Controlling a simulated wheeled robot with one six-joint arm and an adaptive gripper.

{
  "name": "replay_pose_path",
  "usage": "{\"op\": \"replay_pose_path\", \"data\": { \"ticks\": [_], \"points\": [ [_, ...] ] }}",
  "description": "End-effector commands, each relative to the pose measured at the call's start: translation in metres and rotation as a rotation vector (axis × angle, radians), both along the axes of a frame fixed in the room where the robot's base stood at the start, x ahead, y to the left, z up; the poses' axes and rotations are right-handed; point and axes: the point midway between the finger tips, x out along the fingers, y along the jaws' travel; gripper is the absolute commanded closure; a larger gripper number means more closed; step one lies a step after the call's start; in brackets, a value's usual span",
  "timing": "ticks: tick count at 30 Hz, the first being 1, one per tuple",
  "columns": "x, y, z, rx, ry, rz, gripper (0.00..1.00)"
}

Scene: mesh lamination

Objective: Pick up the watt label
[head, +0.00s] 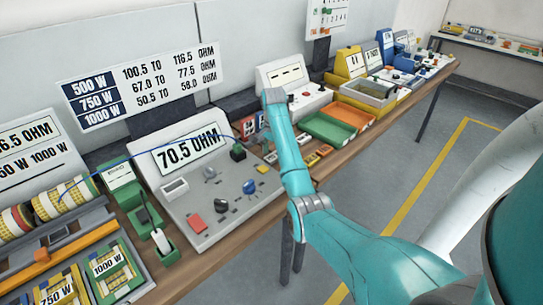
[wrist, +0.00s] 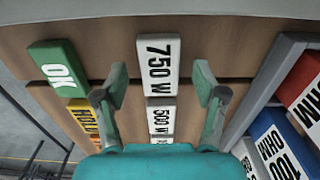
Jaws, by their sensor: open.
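The fingers are spread, one on each side of the label, with visible gaps and nothing held. A second white label, 500 W (wrist: 160,117), lies behind it, nearer the palm. Part of another white label (wrist: 161,138) shows at the edge of the palm. In the head view my arm hides the gripper and most of this label area.
A green OK label (wrist: 54,66) and a yellow HOLD label (wrist: 82,115) lie left of the fingers. At right a grey-walled rack (wrist: 262,85) holds a red block (wrist: 302,90) and a blue OHM block (wrist: 275,145). The head view shows a 70.5 OHM meter (head: 188,152) and a green tray (head: 325,127).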

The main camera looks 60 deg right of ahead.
Motion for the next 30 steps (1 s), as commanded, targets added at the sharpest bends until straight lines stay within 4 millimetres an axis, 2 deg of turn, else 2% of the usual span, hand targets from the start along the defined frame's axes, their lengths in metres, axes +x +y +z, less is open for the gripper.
{"op": "replay_pose_path", "data": {
  "ticks": [8,9,16,25,30],
  "points": [
    [-0.002,0.001,-0.004,0.0,0.0,-0.001,0.29],
    [-0.002,0.001,-0.004,0.0,0.0,-0.001,0.32],
    [-0.001,0.001,-0.004,0.0,0.0,-0.001,0.89],
    [-0.001,0.001,-0.003,0.0,-0.001,-0.001,0.91],
    [0.005,-0.005,0.013,-0.003,-0.003,0.001,0.91]
  ]
}}
